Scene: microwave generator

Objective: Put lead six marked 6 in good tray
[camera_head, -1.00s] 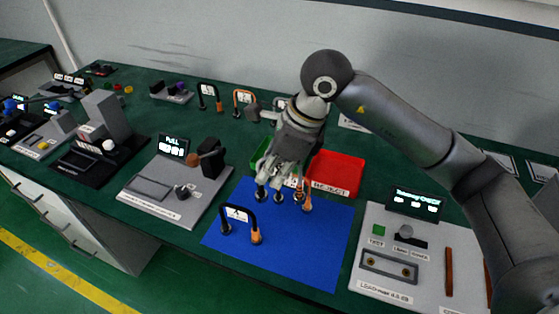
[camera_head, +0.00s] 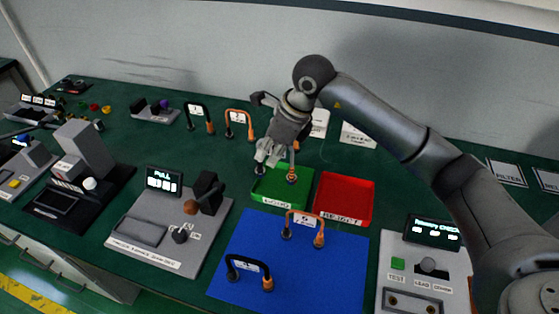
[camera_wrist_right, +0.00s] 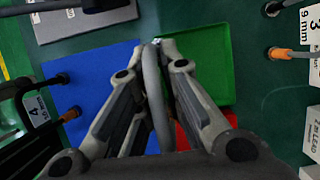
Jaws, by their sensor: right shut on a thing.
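My right gripper (camera_head: 268,155) is shut on a lead with a dark plug and an orange plug (camera_head: 292,178). The plugs hang over the green tray (camera_head: 298,198), whose front label is too small to read surely. I cannot tell whether they touch its floor. In the right wrist view the fingers (camera_wrist_right: 155,60) close on the grey cable (camera_wrist_right: 153,85); its number is hidden. On the blue mat (camera_head: 325,270) stand an orange lead (camera_head: 303,215), its number unclear, and a black lead (camera_head: 248,259), marked 4 in the wrist view (camera_wrist_right: 36,108). My left gripper is out of view.
The red REJECT tray (camera_head: 343,198) adjoins the green tray on the right. Two more leads, black (camera_head: 199,107) and orange (camera_head: 239,113), stand behind to the left. A tester panel (camera_head: 423,270) is right of the mat; a press-like device (camera_head: 165,225) is left.

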